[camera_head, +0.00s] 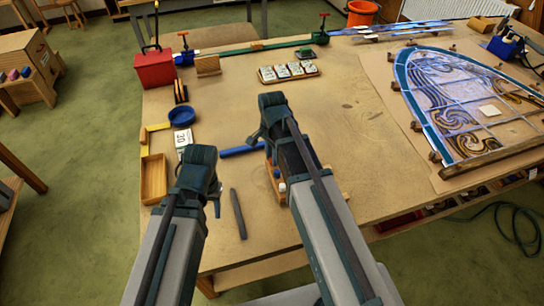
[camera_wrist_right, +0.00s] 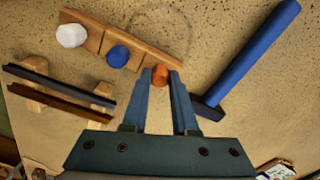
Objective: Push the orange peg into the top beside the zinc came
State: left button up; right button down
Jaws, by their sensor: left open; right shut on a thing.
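The orange peg (camera_wrist_right: 161,75) is between the fingertips of my right gripper (camera_wrist_right: 159,78), shut on it, at the end of a wooden rack (camera_wrist_right: 150,54). Whether the peg is clear of the rack I cannot tell. In the head view my right gripper (camera_head: 268,132) is over the worktop, its arm hiding the orange peg. My left gripper (camera_head: 205,192) is open and empty near the wooden tray. The table top (camera_head: 330,125) is bare in the middle. A grey bar (camera_head: 238,213) lies between the arms; whether it is the zinc came I cannot tell.
The rack also holds a white peg (camera_wrist_right: 72,36) and a blue peg (camera_wrist_right: 118,56). A blue-handled tool (camera_wrist_right: 250,55) lies close to my right fingers. Two dark strips (camera_wrist_right: 60,88) rest on wooden blocks. The leaded panel (camera_head: 470,100) lies at right.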

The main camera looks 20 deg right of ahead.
jog(key=c, duration=1.4)
grip_release()
grip_shut()
pick_arm(q)
jog(key=shift+r+p, duration=0.95)
pick_arm(e)
jog(key=shift+r, duration=0.95)
pick_arm(q)
jog(key=shift+r+p, duration=1.6)
pick_arm(e)
jog(key=shift+r, duration=1.6)
jog(key=shift+o, duration=0.5)
grip_release()
grip_shut()
